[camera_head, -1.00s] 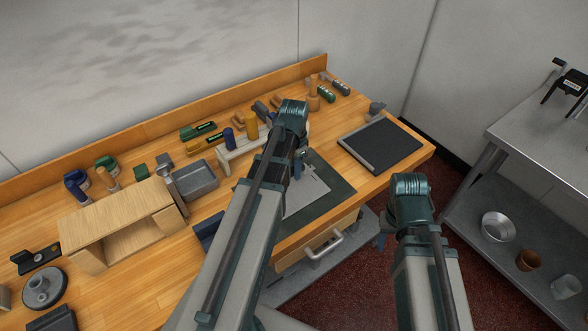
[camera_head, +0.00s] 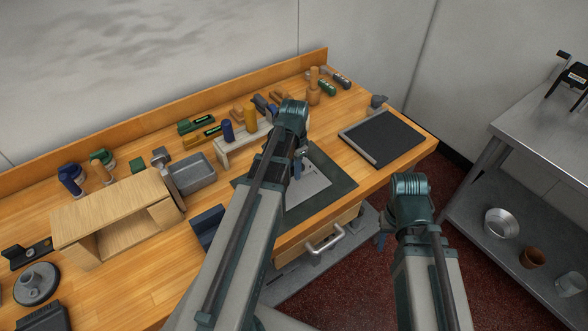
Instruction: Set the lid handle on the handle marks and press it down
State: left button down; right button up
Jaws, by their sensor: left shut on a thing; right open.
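The lid (camera_head: 308,191) appears as a flat grey plate with small marks, lying on a dark green mat (camera_head: 339,186) near the table's front edge. My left gripper (camera_head: 298,172) is over the far part of the plate, pointing down, and is shut on a small piece, taken to be the lid handle. My forearm and wrist hide most of the piece and part of the plate, so I cannot tell whether it touches the plate. My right gripper (camera_head: 381,241) is open and empty, in front of the table edge, away from the plate.
A wooden rack (camera_head: 245,141) with upright tools stands behind the mat. A grey tin (camera_head: 194,175) and an open wooden box (camera_head: 115,205) stand to the left. A black board (camera_head: 384,140) lies to the right. A drawer handle (camera_head: 323,243) juts out below the front edge.

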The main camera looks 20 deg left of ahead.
pick_arm(q)
jog(key=shift+f+b, duration=1.3)
jog(key=c, duration=0.6)
grip_release()
jog(key=shift+r, duration=0.2)
notch_tip(320, 180, up, 8)
jog(key=p, duration=0.8)
jog(key=shift+f, duration=0.1)
jog(key=shift+d, duration=0.1)
jog(key=s+d, duration=0.4)
jog(key=d, duration=0.3)
jog(key=s+d+n, duration=0.1)
jog(key=s+d, duration=0.3)
jog(key=d, duration=0.3)
jog(key=s+d+f+n+y, duration=0.1)
jog(key=s+d, duration=0.3)
jog(key=d, duration=0.2)
jog(key=shift+s+d+b, duration=0.4)
